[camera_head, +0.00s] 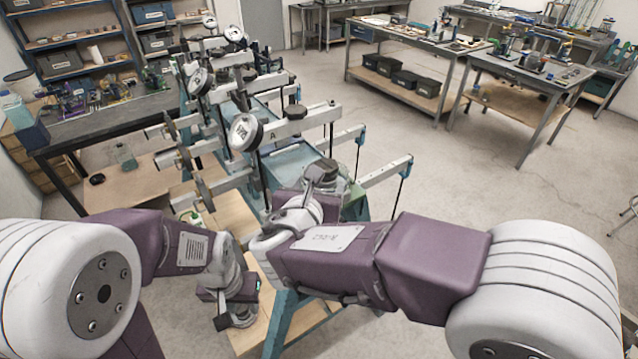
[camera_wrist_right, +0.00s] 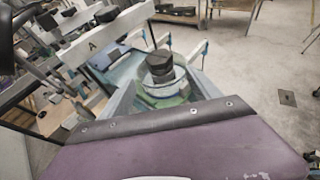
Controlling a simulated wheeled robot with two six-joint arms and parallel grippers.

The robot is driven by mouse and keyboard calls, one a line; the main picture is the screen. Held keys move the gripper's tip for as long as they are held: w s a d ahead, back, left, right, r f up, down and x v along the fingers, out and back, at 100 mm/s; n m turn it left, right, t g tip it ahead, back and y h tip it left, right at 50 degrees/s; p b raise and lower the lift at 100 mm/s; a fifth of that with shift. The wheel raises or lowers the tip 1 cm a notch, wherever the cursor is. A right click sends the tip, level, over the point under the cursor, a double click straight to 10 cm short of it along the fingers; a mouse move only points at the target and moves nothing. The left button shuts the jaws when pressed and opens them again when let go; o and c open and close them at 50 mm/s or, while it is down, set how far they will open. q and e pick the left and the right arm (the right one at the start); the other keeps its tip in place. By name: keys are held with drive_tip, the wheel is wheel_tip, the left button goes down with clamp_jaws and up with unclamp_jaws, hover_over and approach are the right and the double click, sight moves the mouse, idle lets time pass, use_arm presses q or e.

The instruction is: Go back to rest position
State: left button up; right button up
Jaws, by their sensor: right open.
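My left gripper (camera_head: 222,308) hangs low at the lower left in the head view, beside the wooden boards of the lever stand. I see nothing in it, and its jaw gap is not clear. My right arm reaches in from the right, and my right gripper (camera_head: 322,174) is at the near end of the lever frames, open. A lever frame marked A (camera_head: 290,127), with a round dial (camera_head: 245,132), stands just beyond it. A grey round piece with a dark top (camera_wrist_right: 160,72) sits on a green base in the right wrist view, just beyond my purple wrist.
Several lever frames with dials stand in a row behind frame A. A dark workbench (camera_head: 110,120) stands at the left. Tables with tools (camera_head: 530,75) and black bins stand at the back right. The floor (camera_head: 500,170) at the right is clear.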

drive_tip(key=w+d+m+g+h, duration=0.1)
drive_tip(key=w+d+m+h, duration=0.2)
drive_tip(key=d, duration=0.7)
drive_tip(key=s+d+f+m+g+h+b, duration=0.1)
drive_tip(key=s+d+f+m+g, duration=0.2)
drive_tip(key=d, duration=0.4)
drive_tip(key=s+d+f+m+g+h, duration=0.1)
drive_tip(key=d+f+m+g+h, duration=0.1)
drive_tip(key=d+f, duration=0.35)
drive_tip(key=s+d+f+m+g+y, duration=0.3)
drive_tip(key=s+d+f+m+g, duration=0.3)
drive_tip(key=s+f+m, duration=0.45)
drive_tip(key=s+a+f+m+y, duration=0.2)
drive_tip(key=a+m, duration=0.2)
drive_tip(key=m, duration=0.4)
drive_tip(key=s+a+f+m+y, duration=0.2)
drive_tip(key=a+m, duration=0.3)
drive_tip(key=m, duration=0.3)
drive_tip(key=shift+f+y+b, duration=0.15)
drive_tip(key=shift+y+b, duration=0.3)
drive_tip(key=shift+y, duration=0.15)
